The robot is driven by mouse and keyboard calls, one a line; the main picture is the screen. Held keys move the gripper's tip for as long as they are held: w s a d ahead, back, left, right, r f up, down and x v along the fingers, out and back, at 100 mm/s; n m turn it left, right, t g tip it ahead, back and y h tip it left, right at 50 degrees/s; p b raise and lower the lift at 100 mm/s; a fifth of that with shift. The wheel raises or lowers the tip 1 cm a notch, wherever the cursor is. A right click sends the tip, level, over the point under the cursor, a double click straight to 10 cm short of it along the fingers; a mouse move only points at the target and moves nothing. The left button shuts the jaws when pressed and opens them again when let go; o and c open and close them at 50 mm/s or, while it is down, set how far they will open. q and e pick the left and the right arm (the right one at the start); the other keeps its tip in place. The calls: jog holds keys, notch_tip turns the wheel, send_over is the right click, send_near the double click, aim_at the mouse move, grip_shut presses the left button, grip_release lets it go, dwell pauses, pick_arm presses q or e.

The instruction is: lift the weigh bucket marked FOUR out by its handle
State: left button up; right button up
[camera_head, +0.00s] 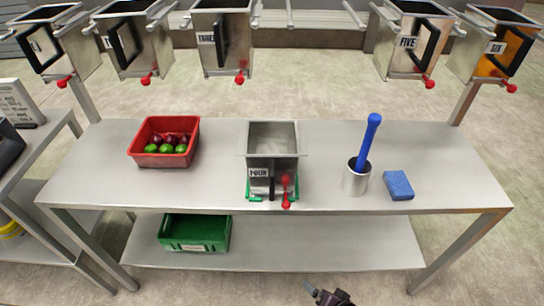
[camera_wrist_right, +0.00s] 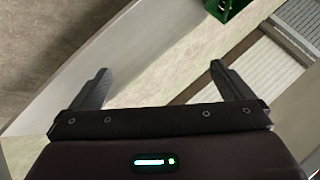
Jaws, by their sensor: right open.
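The weigh bucket marked FOUR (camera_head: 286,163) is a grey metal box with an open top. It stands upright on the steel table, within a green piece (camera_head: 254,199) that shows around its base. Its label and a dark handle (camera_head: 271,189) are on the front, with a red-knobbed lever (camera_head: 286,197) at the right. My right gripper (camera_head: 328,293) is at the bottom edge of the head view, in front of the table and well apart from the bucket. In the right wrist view its fingers (camera_wrist_right: 157,82) are spread with nothing between them. My left gripper is not in view.
Buckets THREE (camera_head: 232,57) and FIVE (camera_head: 394,62) hang above with an empty gap between them. On the table (camera_head: 215,190) are a red crate of fruit (camera_head: 137,153), a metal cup with a blue-handled tool (camera_head: 355,182) and a blue sponge (camera_head: 398,185). A green crate (camera_head: 195,232) is on the lower shelf.

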jog(key=w+a+r+m+t+y+p, duration=0.1)
jog(key=w+a+r+t+y, duration=0.2)
jog(key=r, duration=0.6)
jog(key=w+a+r+m+y+p, duration=0.1)
jog(key=w+a+r+m, duration=0.1)
jog(key=w+r, duration=0.55)
jog(key=m+t+y+p, duration=0.1)
jog(key=y, duration=0.3)
send_near(262, 172)
jog(key=p+x, duration=0.2)
jog(key=x, duration=0.2)
jog(key=shift+w+a, duration=0.25)
jog(key=shift+a, duration=0.05)
jog(key=shift+w+a+f, duration=0.2)
jog(key=shift+w+a, duration=0.1)
jog(key=shift+w, duration=0.05)
jog(key=c, duration=0.9)
jog(key=shift+r, duration=0.15)
jog(key=shift+c, duration=0.9)
